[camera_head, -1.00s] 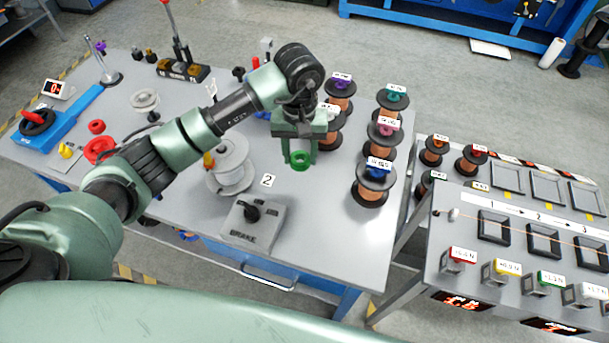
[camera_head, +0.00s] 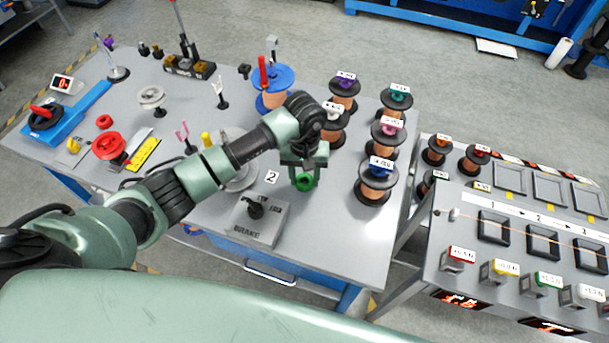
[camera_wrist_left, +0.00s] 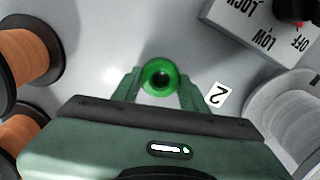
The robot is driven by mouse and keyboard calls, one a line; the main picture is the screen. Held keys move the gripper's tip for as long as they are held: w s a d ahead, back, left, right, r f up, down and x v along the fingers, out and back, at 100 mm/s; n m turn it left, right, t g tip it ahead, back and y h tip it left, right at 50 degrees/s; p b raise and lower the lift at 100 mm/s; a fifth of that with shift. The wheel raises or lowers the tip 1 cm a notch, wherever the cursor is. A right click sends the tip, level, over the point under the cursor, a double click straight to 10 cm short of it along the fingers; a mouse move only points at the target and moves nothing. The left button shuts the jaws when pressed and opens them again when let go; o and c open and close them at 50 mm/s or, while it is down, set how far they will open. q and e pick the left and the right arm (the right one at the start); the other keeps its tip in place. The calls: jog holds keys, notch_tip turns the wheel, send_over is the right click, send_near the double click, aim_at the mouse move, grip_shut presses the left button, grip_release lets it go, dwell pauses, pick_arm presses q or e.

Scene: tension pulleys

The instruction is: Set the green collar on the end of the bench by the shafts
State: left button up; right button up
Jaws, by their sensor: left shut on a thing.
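The green collar (camera_head: 304,183) is a small ring with a dark hole. My left gripper (camera_head: 305,178) is shut on it, over the right part of the grey bench (camera_head: 325,235). In the left wrist view the collar (camera_wrist_left: 160,78) sits between the two fingertips, its hole facing the camera. I cannot tell whether it touches the bench top or is held just above it. Slim upright posts, one with a pink fork (camera_head: 182,135) and one with a white fork (camera_head: 219,92), stand left of my forearm. My right gripper is not in view.
Several copper wire spools (camera_head: 376,183) stand close to the right of the gripper. The brake box (camera_head: 258,220) is to its front left, beside a label "2" (camera_head: 271,177). A grey spool (camera_wrist_left: 285,115) is partly hidden by my arm. Bare bench lies in front of the gripper.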

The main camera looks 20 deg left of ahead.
pick_arm(q)
jog(key=shift+f, duration=0.2)
jog(key=o, duration=1.4)
jog(key=shift+r, duration=0.1)
jog(key=shift+c, duration=0.2)
jog(key=shift+r, duration=0.25)
jog(key=shift+w+r, duration=0.1)
jog(key=shift+r, duration=0.25)
notch_tip(320, 180, up, 11)
jog(key=b, duration=0.2)
